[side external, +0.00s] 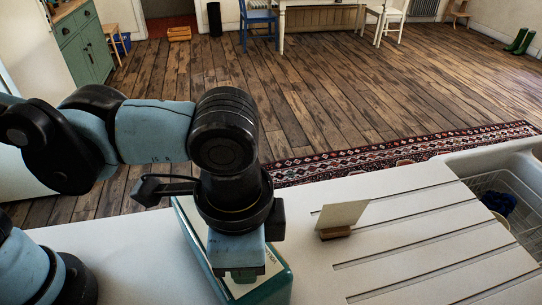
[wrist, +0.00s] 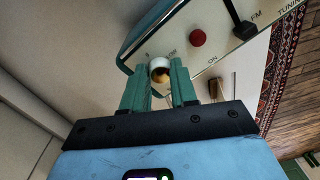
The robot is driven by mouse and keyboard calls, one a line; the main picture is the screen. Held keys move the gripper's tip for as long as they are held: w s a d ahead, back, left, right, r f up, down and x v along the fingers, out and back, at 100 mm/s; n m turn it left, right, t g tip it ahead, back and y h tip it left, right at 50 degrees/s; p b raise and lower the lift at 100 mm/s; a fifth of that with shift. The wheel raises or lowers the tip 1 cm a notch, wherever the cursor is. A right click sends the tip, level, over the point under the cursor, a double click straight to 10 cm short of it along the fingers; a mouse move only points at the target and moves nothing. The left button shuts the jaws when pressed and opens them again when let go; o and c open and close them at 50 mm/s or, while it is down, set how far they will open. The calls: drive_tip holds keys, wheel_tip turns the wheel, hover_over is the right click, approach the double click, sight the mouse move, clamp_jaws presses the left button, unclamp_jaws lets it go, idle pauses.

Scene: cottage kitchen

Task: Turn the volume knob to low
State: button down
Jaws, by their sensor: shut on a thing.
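A teal radio (side external: 283,286) with a cream face lies on the white counter, face up, partly hidden under my arm in the side view. In the wrist view its cream panel (wrist: 222,30) shows lettering including LOW, ON, FM and TUNING. The volume knob (wrist: 160,66), small and whitish with a brownish middle, sits near the LOW mark. My gripper (wrist: 160,74) has its green fingers closed on the knob's two sides. In the side view my gripper (side external: 243,275) points down onto the radio face and hides the knob. Its exact pointer direction cannot be read.
A red button (wrist: 197,38) and a black lever (wrist: 243,29) stand up from the panel close to the knob. A card in a wooden holder (side external: 336,232) stands right of the radio. A sink with a rack (side external: 490,182) is at the far right.

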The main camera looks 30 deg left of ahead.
drive_tip(key=shift+n, duration=0.9)
drive_tip(key=c, duration=0.9)
unclamp_jaws()
drive_tip(key=shift+r, duration=0.1)
drive_tip(key=r, duration=1.2)
drive_tip(key=shift+s+d, duration=0.2)
drive_tip(key=shift+d, duration=0.05)
drive_tip(key=shift+f, duration=0.1)
